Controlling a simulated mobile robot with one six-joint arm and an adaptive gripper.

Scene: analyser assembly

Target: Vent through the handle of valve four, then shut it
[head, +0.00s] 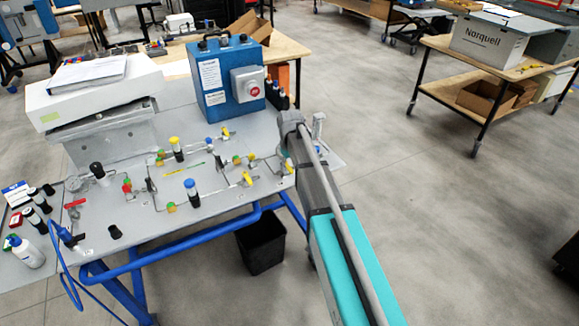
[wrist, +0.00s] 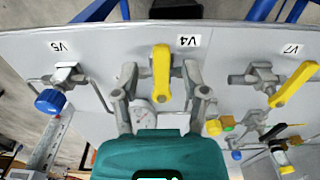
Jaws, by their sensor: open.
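Valve four, labelled V4 (wrist: 189,41), sits on the grey panel in the wrist view. Its yellow handle (wrist: 161,74) points up and down the picture, across the valve body. My gripper (wrist: 159,82) is open, with one finger on each side of the handle and a visible gap to it on both sides. Whether the fingers are level with the handle in depth I cannot tell. In the head view my arm reaches to the right end of the panel, and the fingers are mostly hidden there.
Valve V5 with a blue knob (wrist: 49,101) lies left, and V7 with a slanted yellow handle (wrist: 294,84) lies right. In the head view a blue box with a red button (head: 225,80) stands behind the panel (head: 110,215). A black bin (head: 262,243) is on the floor.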

